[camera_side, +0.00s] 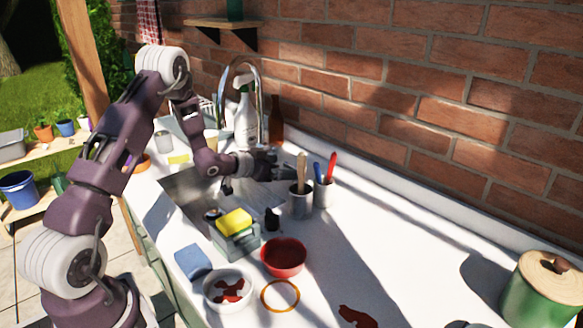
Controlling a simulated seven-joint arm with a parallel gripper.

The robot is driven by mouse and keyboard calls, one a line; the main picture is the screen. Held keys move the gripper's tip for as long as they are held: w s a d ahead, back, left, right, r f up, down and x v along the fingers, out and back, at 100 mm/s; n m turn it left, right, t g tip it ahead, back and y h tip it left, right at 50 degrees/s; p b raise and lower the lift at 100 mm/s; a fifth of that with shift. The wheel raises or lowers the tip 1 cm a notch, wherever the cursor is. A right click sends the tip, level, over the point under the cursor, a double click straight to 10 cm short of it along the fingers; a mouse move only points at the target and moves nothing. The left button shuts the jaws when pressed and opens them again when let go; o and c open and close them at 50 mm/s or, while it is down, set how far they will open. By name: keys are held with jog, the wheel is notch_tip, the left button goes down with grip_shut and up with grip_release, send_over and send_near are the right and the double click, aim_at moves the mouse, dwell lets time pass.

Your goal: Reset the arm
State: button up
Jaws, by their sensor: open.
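My gripper (275,168) is at the end of my purple and white arm, above the counter by the right side of the sink. It points to the right, close behind a grey cup (299,205) that holds a wooden-handled tool. The fingers are small and dark in this view, and I see nothing held between them. Whether the gripper touches the cup or the things near it I cannot tell.
A second cup (323,193) holds red and blue handles. A yellow sponge (234,222), a red bowl (284,257), a white bowl (228,290) and an orange ring (280,296) are in front. A faucet (259,80) and spray bottle (245,122) stand behind. A green pot (543,295) is right.

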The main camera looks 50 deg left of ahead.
jog(key=v, duration=0.2)
jog(key=shift+s+r, duration=0.15)
jog(key=shift+s, duration=0.05)
jog(key=s+d+r+n+g+y, duration=0.25)
jog(key=s+d+r+g, duration=0.35)
jog(key=s+d+r, duration=0.65)
jog(key=s+d+r+m+g+h, duration=0.1)
jog(key=s+d, duration=0.4)
jog(key=s, duration=0.6)
jog(key=s+d+r+m+g+h, duration=0.1)
jog(key=s+d, duration=0.3)
jog(key=s, duration=0.8)
jog(key=shift+s+d+r, duration=0.15)
jog(key=shift+d+r, duration=0.2)
jog(key=shift+r, duration=0.55)
jog(key=shift+m+h, duration=0.25)
